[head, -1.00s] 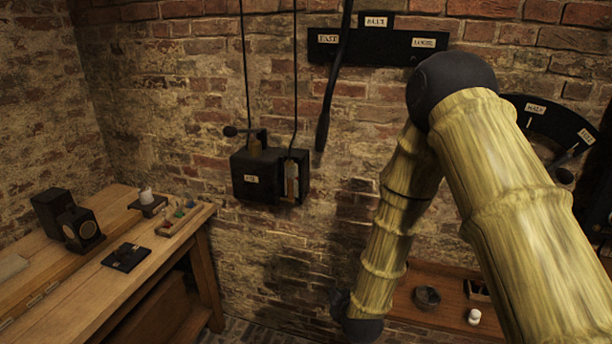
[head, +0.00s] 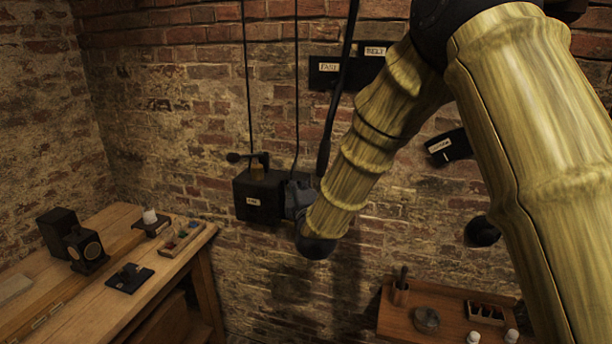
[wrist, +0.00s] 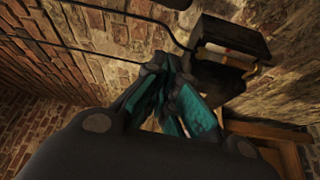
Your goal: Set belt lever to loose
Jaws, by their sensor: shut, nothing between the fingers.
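The belt lever (head: 338,105) is a long dark bar hanging down the brick wall, its thicker lower end beside my forearm. It crosses the dark plate (head: 322,78) near the FAST label. The BELT label (head: 375,50) is above and right; my arm hides the plate's right part, where LOOSE is. My gripper (head: 295,190) is in front of the right side of the wall box, left of and below the lever's lower end. In the wrist view my gripper (wrist: 174,58) has its fingers together, with nothing visible between them. Contact with the lever cannot be told.
The dark wall box (head: 258,195) has a side handle and cords above; it also shows in the wrist view (wrist: 235,42). A wooden bench (head: 110,285) with small items is at left. A wooden shelf (head: 395,322) with small pots is low right. Open space lies between them.

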